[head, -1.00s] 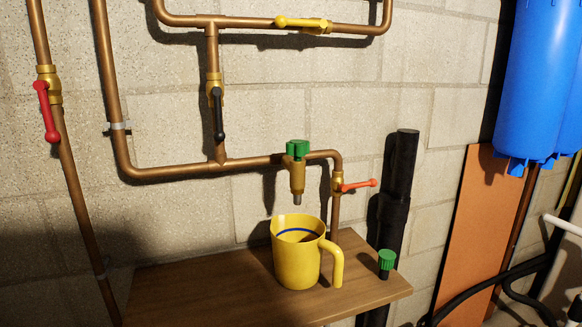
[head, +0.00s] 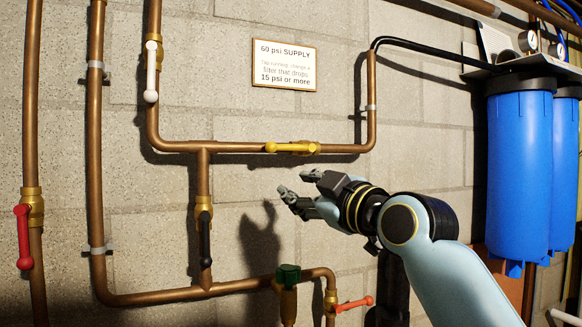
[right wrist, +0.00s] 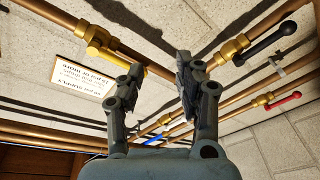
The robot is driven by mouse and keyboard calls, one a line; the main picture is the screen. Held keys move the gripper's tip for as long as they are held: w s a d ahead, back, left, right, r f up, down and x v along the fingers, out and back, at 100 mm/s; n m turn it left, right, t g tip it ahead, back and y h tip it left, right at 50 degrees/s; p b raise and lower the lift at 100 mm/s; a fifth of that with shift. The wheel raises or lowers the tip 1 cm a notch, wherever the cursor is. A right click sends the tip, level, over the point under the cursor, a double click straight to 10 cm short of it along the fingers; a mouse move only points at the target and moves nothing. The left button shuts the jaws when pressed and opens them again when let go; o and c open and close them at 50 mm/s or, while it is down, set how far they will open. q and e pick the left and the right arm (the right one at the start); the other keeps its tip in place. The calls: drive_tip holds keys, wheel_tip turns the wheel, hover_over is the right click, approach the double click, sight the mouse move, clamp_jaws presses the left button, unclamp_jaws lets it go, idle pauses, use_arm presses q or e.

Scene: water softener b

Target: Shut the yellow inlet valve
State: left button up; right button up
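The yellow inlet valve (head: 292,147) sits on the upper horizontal copper pipe in the head view. Its yellow lever lies along the pipe, pointing left. It also shows in the right wrist view (right wrist: 102,45), up and left of the fingers. My right gripper (head: 296,186) is open and empty, below the yellow valve and apart from it. In the right wrist view my right gripper (right wrist: 157,75) has its two fingers spread. My left gripper is not in view.
A black-handled valve (head: 205,237) is on the vertical pipe at left. A white-handled valve (head: 151,72), a red-handled valve (head: 24,237), a green tap (head: 288,276) and a small red lever (head: 353,304) are nearby. Blue filter housings (head: 519,175) hang at right. A supply sign (head: 284,65) is above.

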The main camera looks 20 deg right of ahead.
drive_tip(key=n+t, duration=0.1)
approach(274, 150)
drive_tip(key=shift+w+a+r+y, duration=0.1)
drive_tip(key=shift+w+y, duration=0.1)
drive_tip(key=shift+w, duration=0.25)
drive_tip(key=shift+w+r+y, duration=0.15)
drive_tip(key=shift+w+y, duration=0.05)
drive_tip(key=shift+w, duration=0.25)
drive_tip(key=x, duration=0.8)
drive_tip(key=shift+c, duration=0.2)
drive_tip(key=shift+f, duration=0.15)
drive_tip(key=c, duration=0.5)
